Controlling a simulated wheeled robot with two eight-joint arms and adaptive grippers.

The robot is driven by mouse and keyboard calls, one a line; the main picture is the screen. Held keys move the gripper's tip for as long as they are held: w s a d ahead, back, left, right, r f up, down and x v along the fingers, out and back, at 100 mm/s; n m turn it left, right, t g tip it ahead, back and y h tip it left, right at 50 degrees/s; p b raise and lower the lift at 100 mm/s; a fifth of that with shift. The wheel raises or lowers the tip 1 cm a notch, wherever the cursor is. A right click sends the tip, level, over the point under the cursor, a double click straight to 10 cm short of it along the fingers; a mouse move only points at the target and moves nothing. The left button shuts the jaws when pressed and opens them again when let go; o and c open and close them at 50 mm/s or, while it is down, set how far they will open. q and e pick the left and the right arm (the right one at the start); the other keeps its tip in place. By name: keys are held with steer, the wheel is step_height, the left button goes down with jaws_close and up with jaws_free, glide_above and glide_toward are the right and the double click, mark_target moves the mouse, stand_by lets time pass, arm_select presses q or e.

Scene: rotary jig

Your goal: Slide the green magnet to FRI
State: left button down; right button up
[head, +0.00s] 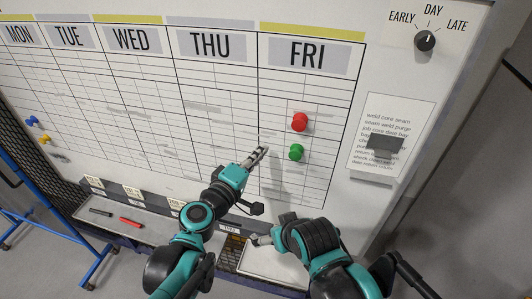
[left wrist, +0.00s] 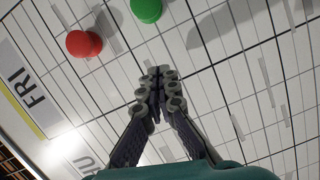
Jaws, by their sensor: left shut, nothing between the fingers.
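The green magnet (head: 296,152) is on the whiteboard in the FRI column, below the red magnet (head: 300,122). In the left wrist view the green magnet (left wrist: 146,9) is at the top edge, partly cut off, and the red magnet (left wrist: 84,43) is to its left. My left gripper (head: 262,150) is shut and empty, near the line between THU and FRI, left of the green magnet and apart from it. Its closed fingertips (left wrist: 158,74) show in the left wrist view. My right gripper (head: 254,240) is low, near the board's bottom ledge; its fingers are too small to read.
A mode knob (head: 425,41) and a paper sheet with a dark clip (head: 384,145) are right of the calendar. Blue and yellow magnets (head: 45,139) are at far left. The ledge holds a red marker (head: 131,222) and a black marker (head: 101,212). The board between gripper and green magnet is clear.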

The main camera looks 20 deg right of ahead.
arm_select(q)
steer(key=s+v, duration=0.1)
steer(key=v, duration=0.7)
steer(key=s+a+f+m+g+y+b, duration=0.1)
steer(key=a+f+m+y+b, duration=0.1)
steer(key=a+f+b, duration=0.45)
steer(key=s+a+f+m+y+b, duration=0.1)
steer(key=a+f+y+b, duration=0.15)
steer(key=f, duration=0.65)
steer(key=s+a+f+m+g+y+b, duration=0.1)
steer(key=a+f+m+y+b, duration=0.15)
steer(key=f+b, duration=0.45)
steer(key=s+a+f+g+y+b, duration=0.1)
steer(key=s+a+f+y+b, duration=0.2)
steer(key=a+f, duration=0.4)
steer(key=s+a+f+g+y+b, duration=0.1)
steer(key=s+a+f+y+b, duration=0.2)
steer(key=a+f, duration=0.5)
steer(key=shift+a+f+b, duration=0.35)
steer(key=shift+a+b, duration=0.15)
steer(key=shift+a, duration=0.75)
arm_select(e)
step_height(320, 180, down, 23)
steer(key=shift+s+d, duration=0.25)
steer(key=shift+d, duration=0.2)
arm_select(q)
steer(key=shift+w, duration=0.1)
